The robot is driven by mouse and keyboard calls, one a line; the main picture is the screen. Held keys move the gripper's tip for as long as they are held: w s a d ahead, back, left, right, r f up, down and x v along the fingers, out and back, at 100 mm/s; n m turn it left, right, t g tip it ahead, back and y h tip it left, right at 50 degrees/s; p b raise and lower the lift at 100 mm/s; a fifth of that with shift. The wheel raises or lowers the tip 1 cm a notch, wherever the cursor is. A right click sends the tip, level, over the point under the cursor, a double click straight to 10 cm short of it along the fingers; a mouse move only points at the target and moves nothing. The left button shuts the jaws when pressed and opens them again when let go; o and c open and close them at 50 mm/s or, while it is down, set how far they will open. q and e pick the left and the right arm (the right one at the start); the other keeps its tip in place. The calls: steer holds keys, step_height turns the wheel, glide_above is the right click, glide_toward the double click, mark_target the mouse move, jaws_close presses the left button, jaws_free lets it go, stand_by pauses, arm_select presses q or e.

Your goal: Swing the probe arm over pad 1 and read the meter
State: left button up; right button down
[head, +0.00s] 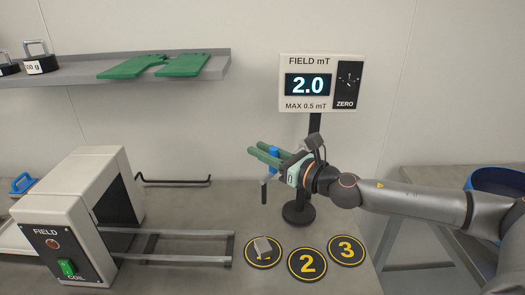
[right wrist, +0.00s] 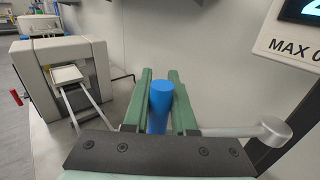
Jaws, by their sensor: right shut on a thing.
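The meter (head: 307,83) stands on a black post and its display reads 2.0, above a label MAX 0.5 mT. My right gripper (head: 272,158) is shut on the blue handle (head: 273,153) of the probe arm; the handle also shows between the green fingers in the right wrist view (right wrist: 160,106). A grey rod (right wrist: 240,131) with a round end runs to the right of the fingers. My left gripper is out of view.
A coil unit (head: 85,215) with a green switch (head: 67,266) and rails (head: 180,246) stands at left. A black rod handle (head: 172,182) lies behind. A shelf (head: 80,72) holds green pieces and weights.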

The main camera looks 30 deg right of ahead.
steer(key=shift+s+a+f+y, duration=0.2)
steer(key=shift+a+f+y, duration=0.1)
steer(key=shift+a, duration=0.25)
steer(key=c, duration=0.7)
jaws_free()
steer(key=shift+r, duration=0.15)
steer(key=shift+c, duration=0.2)
steer(key=shift+d+r, duration=0.1)
